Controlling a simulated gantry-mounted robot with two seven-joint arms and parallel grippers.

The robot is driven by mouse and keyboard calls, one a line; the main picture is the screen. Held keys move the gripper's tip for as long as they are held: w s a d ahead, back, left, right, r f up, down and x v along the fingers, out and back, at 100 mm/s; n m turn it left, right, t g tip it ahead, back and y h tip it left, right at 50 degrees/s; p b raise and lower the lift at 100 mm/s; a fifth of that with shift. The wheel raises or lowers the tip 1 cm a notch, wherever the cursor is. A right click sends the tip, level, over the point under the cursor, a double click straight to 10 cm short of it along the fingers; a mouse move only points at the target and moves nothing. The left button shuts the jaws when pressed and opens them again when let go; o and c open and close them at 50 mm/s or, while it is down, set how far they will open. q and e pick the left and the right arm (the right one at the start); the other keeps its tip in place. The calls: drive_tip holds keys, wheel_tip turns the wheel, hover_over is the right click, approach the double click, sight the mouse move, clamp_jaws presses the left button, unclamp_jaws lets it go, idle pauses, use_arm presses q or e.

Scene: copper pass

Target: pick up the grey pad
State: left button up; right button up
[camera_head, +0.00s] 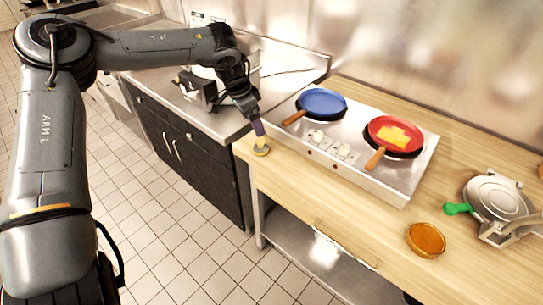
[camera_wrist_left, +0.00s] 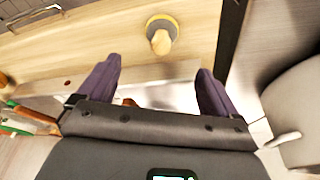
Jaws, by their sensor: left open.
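The grey pad (camera_head: 261,151) is a small round disc with a yellow edge and a pale wooden knob. It sits on the wooden counter's left end, near the front corner. In the left wrist view the grey pad (camera_wrist_left: 153,23) shows beyond the fingertips, its knob pointing toward the gap between them. My left gripper (camera_head: 257,127), with purple fingers, is just above the pad in the head view. My right gripper is not in view.
A steel hob (camera_head: 335,152) with a blue pan (camera_head: 322,101) and a red pan (camera_head: 385,133) stands right of the pad. An amber round dish (camera_head: 426,239) and a waffle iron (camera_head: 497,197) are farther right. The counter's front strip is mostly clear.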

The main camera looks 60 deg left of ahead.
sight(260, 139)
use_arm(q)
drive_tip(key=x, duration=0.5)
drive_tip(key=shift+f, duration=0.4)
drive_tip(key=shift+x, duration=2.7)
drive_tip(key=shift+w, duration=0.1)
drive_tip(key=c, duration=1.2)
drive_tip(key=shift+c, duration=0.2)
drive_tip(key=shift+r, duration=0.15)
